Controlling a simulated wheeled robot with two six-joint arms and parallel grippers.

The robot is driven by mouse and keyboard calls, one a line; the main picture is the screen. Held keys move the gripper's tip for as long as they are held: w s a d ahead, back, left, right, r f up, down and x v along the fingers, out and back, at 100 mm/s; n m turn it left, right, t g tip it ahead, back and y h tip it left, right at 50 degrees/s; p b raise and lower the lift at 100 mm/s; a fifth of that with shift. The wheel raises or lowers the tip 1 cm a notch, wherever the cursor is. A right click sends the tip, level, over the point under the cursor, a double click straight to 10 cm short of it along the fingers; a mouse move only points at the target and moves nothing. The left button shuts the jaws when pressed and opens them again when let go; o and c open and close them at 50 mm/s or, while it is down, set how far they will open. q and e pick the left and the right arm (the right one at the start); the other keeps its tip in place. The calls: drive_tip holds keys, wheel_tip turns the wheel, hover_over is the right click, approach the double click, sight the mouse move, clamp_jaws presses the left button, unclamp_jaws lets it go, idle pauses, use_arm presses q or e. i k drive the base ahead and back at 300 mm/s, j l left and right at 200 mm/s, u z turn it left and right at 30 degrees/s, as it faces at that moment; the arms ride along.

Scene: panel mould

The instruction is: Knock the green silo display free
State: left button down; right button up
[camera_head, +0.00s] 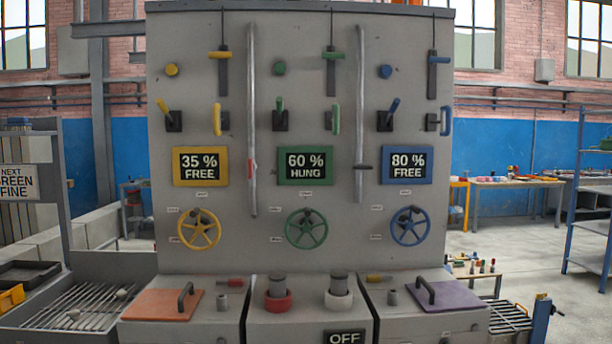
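The green-framed silo display (306,165) is in the middle of the grey panel (226,255) and reads "60 % HUNG". Above it are a green round button (280,68), a green T-handle (332,55), a green-tipped lever (280,105) and a green upright handle (334,119). A green handwheel (306,229) is below it. The yellow display (200,166) to its left reads "35 % FREE". The blue display (407,165) to its right reads "80 % FREE". Neither of my grippers is in view.
Below the panel are an orange lid (163,303), a purple lid (447,295) and an "OFF" display (344,338). A sign (17,183) at left reads "NEXT GREEN FINE".

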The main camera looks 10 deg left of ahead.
sight(279, 68)
drive_tip(key=i+j+z, duration=0.15)
drive_tip(key=i+j, duration=0.2)
drive_tip(key=i+j+z, duration=0.2)
drive_tip(key=i+j, duration=0.15)
drive_tip(key=i+j+z, duration=0.15)
drive_tip(key=i+j, duration=0.15)
drive_tip(key=j, duration=0.3)
